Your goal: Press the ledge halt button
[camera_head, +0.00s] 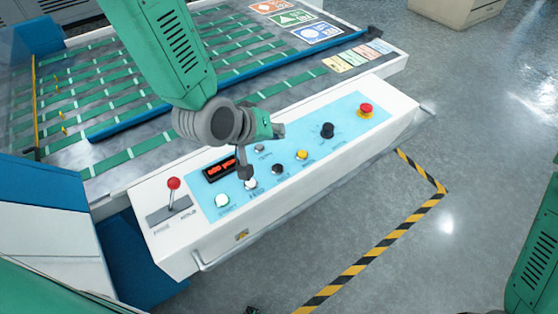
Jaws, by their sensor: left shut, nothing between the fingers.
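A red mushroom button (366,109) on a yellow base stands at the right end of the light blue panel (345,122), on the white ledge (398,106) of the machine; it looks like the halt button. My left gripper (244,174) points down over the left-middle of the panel, beside the red-lit display (221,168) and close to a white button (251,184). It is shut and empty, well to the left of the red button. I cannot tell whether its tip touches the panel. My right gripper is out of view.
A red-knobbed lever (174,184) stands at the ledge's left end. A yellow button (302,155) and a black knob (327,131) lie between my left gripper and the red button. A belt bed with green strips (110,158) lies behind. Striped tape (375,257) marks the open floor.

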